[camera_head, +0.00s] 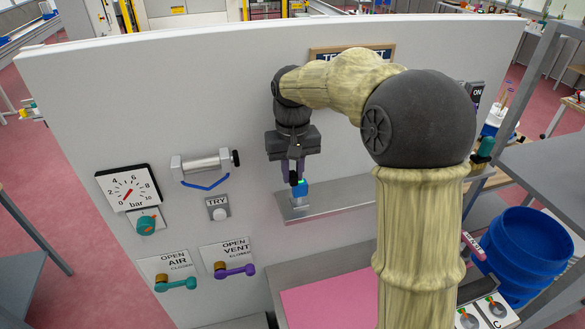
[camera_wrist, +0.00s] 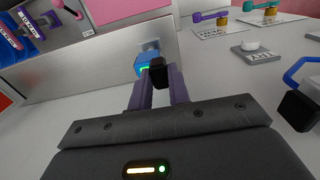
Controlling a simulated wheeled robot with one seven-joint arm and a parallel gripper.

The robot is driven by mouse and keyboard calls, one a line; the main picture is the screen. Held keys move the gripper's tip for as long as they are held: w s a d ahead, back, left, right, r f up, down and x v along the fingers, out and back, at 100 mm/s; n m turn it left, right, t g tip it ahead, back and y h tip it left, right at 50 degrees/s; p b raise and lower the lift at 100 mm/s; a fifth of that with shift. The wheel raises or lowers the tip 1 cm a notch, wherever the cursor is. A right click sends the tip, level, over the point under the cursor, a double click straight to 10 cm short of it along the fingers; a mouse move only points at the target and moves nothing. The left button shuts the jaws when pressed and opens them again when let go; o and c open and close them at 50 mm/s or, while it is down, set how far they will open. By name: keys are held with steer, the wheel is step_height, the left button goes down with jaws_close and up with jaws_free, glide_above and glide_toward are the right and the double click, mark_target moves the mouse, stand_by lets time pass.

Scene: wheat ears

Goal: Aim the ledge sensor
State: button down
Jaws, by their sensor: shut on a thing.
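The ledge sensor (camera_head: 300,190) is a small blue block with a black end and a green light. It sits on a pale mount on the metal ledge (camera_head: 345,197) that sticks out of the white panel. My gripper (camera_head: 296,178) reaches down from above, its purple fingers shut on the sensor. In the wrist view the sensor's blue body (camera_wrist: 146,62) shows just beyond the fingertips, with its black end between the fingers of my gripper (camera_wrist: 160,77). The fingers hide part of the sensor, and I cannot tell exactly where it points.
Left of the ledge, the panel (camera_head: 95,75) carries a pressure gauge (camera_head: 128,188), a cylinder with a blue handle (camera_head: 203,167), a TRY button (camera_head: 217,208), and AIR (camera_head: 175,284) and VENT (camera_head: 235,270) levers. A pink mat (camera_head: 330,305) lies below. Blue tubs (camera_head: 525,255) stand right.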

mark_target(293, 173)
steer(key=c, duration=1.3)
jaws_free()
steer(key=shift+r, duration=0.1)
step_height(293, 173, up, 17)
steer(key=shift+r+b, duration=0.15)
steer(key=shift+b, duration=0.5)
